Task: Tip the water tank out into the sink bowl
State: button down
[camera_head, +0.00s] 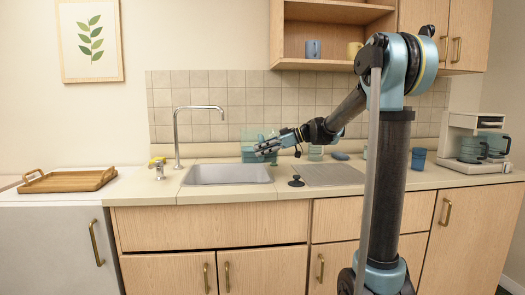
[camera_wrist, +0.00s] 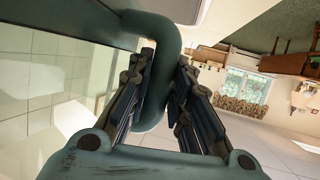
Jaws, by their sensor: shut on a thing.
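The water tank (camera_head: 249,151) is a see-through, greenish box. It is held over the back right of the sink bowl (camera_head: 228,175) and looks roughly upright. My gripper (camera_head: 262,148) is in front of it. In the wrist view, my gripper (camera_wrist: 155,100) has its dark fingers on both sides of the tank's green curved handle (camera_wrist: 167,45), shut on it. The tank's clear wall (camera_wrist: 40,65) fills the left of that view. I cannot tell whether water is inside.
The tall tap (camera_head: 177,135) arches over the sink from behind. A black stopper (camera_head: 296,181) lies right of the bowl, beside the ribbed drainboard (camera_head: 332,174). A coffee machine (camera_head: 470,130) stands far right, a wooden tray (camera_head: 68,180) far left. Cups stand along the back.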

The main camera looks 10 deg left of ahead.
jog(key=shift+f, duration=1.45)
dwell(0.4)
jog(key=shift+w+d+r+n+t+h, duration=0.15)
jog(key=shift+d+r+h, duration=0.3)
jog(key=shift+h, duration=0.5)
jog(key=shift+d+r+n+t+h, duration=0.1)
jog(key=shift+d+r+t+h, duration=0.15)
jog(key=shift+r+h, duration=0.55)
jog(key=shift+w+d+r+n+t+h, duration=0.15)
jog(key=shift+d+r+h, duration=0.2)
jog(key=shift+h, duration=0.8)
jog(key=h, duration=0.4)
jog(key=n+t+h, duration=0.1)
jog(key=h, duration=0.1)
jog(key=shift+s+a+f, duration=0.1)
jog(key=shift+s+a, duration=0.05)
jog(key=shift+a, duration=0.2)
jog(key=shift+a+h, duration=0.1)
jog(key=shift+h, duration=0.4)
jog(key=shift+s+a+f+t+h, duration=0.1)
jog(key=shift+f+t+h, duration=0.1)
jog(key=shift+t+h, duration=0.1)
jog(key=shift+a+h, duration=0.2)
jog(key=shift+h, duration=0.2)
jog(key=shift+a+r+h, duration=0.1)
jog(key=shift+a+h, duration=0.3)
jog(key=shift+h, duration=0.2)
